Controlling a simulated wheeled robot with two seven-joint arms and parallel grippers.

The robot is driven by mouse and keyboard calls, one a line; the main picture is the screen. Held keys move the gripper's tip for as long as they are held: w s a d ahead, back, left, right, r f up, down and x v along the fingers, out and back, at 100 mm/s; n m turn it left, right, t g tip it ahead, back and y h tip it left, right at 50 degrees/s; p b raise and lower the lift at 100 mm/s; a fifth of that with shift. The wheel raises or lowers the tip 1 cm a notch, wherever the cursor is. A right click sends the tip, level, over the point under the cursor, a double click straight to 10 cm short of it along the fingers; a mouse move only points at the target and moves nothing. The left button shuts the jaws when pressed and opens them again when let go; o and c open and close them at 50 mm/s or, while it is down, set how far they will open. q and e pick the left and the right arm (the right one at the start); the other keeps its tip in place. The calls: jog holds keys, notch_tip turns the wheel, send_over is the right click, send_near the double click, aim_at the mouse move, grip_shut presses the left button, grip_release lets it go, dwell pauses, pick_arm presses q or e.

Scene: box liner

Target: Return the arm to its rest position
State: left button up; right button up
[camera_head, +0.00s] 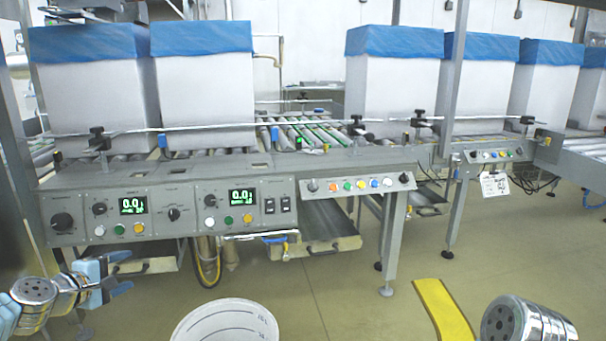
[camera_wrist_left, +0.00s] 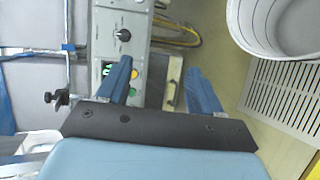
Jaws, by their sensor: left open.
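My left gripper (camera_head: 118,281) is at the lower left of the head view, in front of and below the control panel (camera_head: 160,212). Its two blue fingers are apart with nothing between them, as the left wrist view (camera_wrist_left: 158,88) also shows. The panel shows behind the fingers in that view. At the lower right of the head view, a round silver part of my right arm shows. My right gripper is not visible.
White boxes with blue liners (camera_head: 205,95) stand on the roller conveyor (camera_head: 315,132). A white bucket (camera_head: 225,322) stands on the floor at bottom centre, right of my left gripper. A yellow strip (camera_head: 443,310) lies farther right. Open floor (camera_head: 340,290) lies between them.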

pick_arm(q)
jog(key=s+d+f+m+g+h+p, duration=0.2)
jog(key=s+d+f+m+g+p, duration=0.15)
jog(key=d+f, duration=0.8)
jog(key=s+d+f+m+g+h+p, duration=0.2)
jog(key=s+d+f+m+g+p, duration=0.15)
jog(key=d+f, duration=0.8)
jog(key=s+d+f+m+g+y+p, duration=0.1)
jog(key=s+d+f+m+g+p, duration=0.1)
jog(key=s, duration=0.7)
jog(key=s+d+f+m+g+y+p, duration=0.1)
jog(key=s+d+f+m+g, duration=0.2)
jog(key=s+d+m, duration=0.3)
jog(key=s+f, duration=0.1)
jog(key=s, duration=0.3)
jog(key=shift+s+d+f+g+p, duration=0.15)
jog(key=shift+f+g+p, duration=0.2)
jog(key=shift+f+g, duration=0.05)
